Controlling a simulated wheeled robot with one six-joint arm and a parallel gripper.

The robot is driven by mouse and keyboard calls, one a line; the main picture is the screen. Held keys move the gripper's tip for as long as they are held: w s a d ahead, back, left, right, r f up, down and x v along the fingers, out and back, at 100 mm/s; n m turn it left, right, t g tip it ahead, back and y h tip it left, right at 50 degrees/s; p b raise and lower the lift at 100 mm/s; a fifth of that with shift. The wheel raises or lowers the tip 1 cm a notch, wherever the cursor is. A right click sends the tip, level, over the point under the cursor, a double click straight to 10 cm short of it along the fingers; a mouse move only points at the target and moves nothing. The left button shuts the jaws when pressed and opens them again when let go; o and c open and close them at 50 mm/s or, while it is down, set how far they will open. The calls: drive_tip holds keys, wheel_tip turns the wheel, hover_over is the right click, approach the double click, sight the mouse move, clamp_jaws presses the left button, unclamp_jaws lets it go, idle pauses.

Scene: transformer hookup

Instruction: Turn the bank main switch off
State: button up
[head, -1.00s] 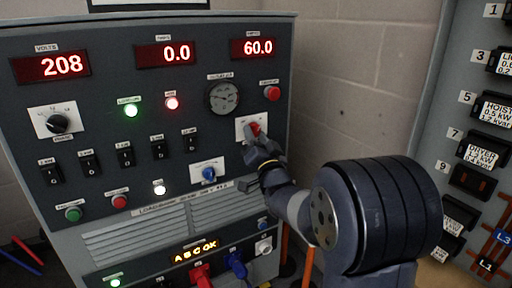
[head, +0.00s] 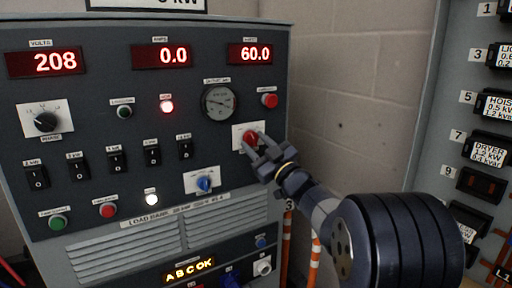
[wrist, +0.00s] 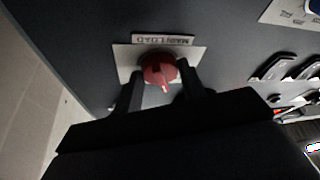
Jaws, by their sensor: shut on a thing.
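The bank main switch is a red rotary knob (head: 250,137) on a white plate on the dark load bank panel (head: 225,185). In the wrist view the red knob (wrist: 158,69) sits under an upside-down label reading MAIN LOAD, and its white pointer mark points to the bottom of the picture. My gripper (head: 254,146) is shut on this knob, one finger on each side. In the wrist view the gripper's dark fingers (wrist: 162,84) flank the knob; their exact contact is in shadow. The green lamp (head: 124,112) at upper left is dark.
The red lamp (head: 167,107) and white lamp (head: 151,200) are lit. A blue knob (head: 204,184) and a red button (head: 269,100) are close to the switch. Displays read 208, 0.0 and 60.0. A breaker panel (head: 425,150) stands at right.

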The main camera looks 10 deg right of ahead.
drive_tip(key=shift+d+r+n+g+y+p, duration=0.1)
drive_tip(key=shift+n+g+y+p, duration=0.3)
drive_tip(key=shift+n, duration=1.05)
drive_tip(key=shift+d+n+g+y+p, duration=0.1)
drive_tip(key=shift+n+g+y, duration=0.5)
drive_tip(key=shift+n, duration=0.85)
drive_tip(key=shift+g, duration=0.3)
drive_tip(key=o, duration=1)
drive_tip(key=shift+w+a, duration=0.1)
drive_tip(key=shift+c, duration=0.2)
drive_tip(key=p+v, duration=0.1)
drive_tip(key=v, duration=1)
drive_tip(key=shift+p, duration=0.35)
drive_tip(key=shift+a, duration=0.1)
